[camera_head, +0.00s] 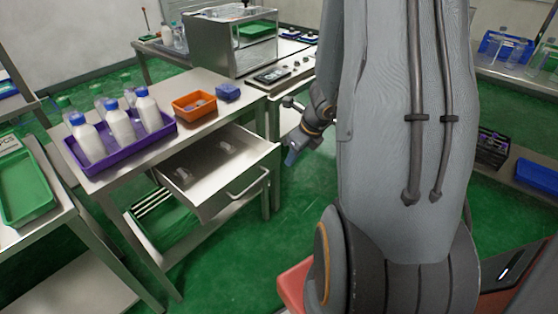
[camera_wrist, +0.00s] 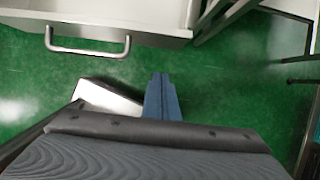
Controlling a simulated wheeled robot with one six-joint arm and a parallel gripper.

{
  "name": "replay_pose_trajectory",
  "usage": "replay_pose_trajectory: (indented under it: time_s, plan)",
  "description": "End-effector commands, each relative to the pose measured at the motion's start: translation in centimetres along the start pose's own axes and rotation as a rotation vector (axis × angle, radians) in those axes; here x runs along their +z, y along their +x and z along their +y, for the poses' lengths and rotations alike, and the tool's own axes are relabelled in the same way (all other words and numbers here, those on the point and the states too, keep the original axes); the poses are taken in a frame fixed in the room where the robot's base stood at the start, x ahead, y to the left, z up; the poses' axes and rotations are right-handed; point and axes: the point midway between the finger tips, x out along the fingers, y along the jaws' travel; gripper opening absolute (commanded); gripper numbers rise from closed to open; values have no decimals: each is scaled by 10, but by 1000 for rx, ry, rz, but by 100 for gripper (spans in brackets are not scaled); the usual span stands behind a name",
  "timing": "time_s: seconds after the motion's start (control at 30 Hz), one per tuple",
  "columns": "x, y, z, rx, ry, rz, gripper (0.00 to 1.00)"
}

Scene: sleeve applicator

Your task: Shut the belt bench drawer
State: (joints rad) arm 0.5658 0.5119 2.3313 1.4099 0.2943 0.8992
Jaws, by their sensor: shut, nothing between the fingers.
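The belt bench drawer (camera_head: 217,168) is pulled out from under the steel bench, and its bar handle (camera_head: 249,184) faces right. A few small clear items lie inside it. The drawer front (camera_wrist: 120,18) and its handle (camera_wrist: 88,48) also show at the top left of the wrist view. My gripper (camera_head: 291,157) is to the right of the drawer front, apart from it. In the wrist view my gripper (camera_wrist: 162,78) has its blue fingers together and empty, pointing at the green floor, below and right of the handle.
The bench top (camera_head: 205,92) carries a purple tray (camera_head: 125,148) of white bottles, an orange bin (camera_head: 194,105) and a small blue box (camera_head: 228,92). A steel bench leg (camera_head: 275,155) stands behind the drawer. Green floor (camera_head: 300,215) is clear in front of the drawer.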

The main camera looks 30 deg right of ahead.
Motion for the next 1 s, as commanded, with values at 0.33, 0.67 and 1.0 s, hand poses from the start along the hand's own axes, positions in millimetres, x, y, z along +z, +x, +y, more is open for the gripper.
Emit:
replay_pose_trajectory:
  time_s: [0.33, 0.67, 1.0]
  plan:
    - [26, 37, 1, 1, -6, 1, 0]
    - [38, 43, 1, 0, -4, 0, 0]
    - [39, 43, -2, -2, 1, 0, 0]
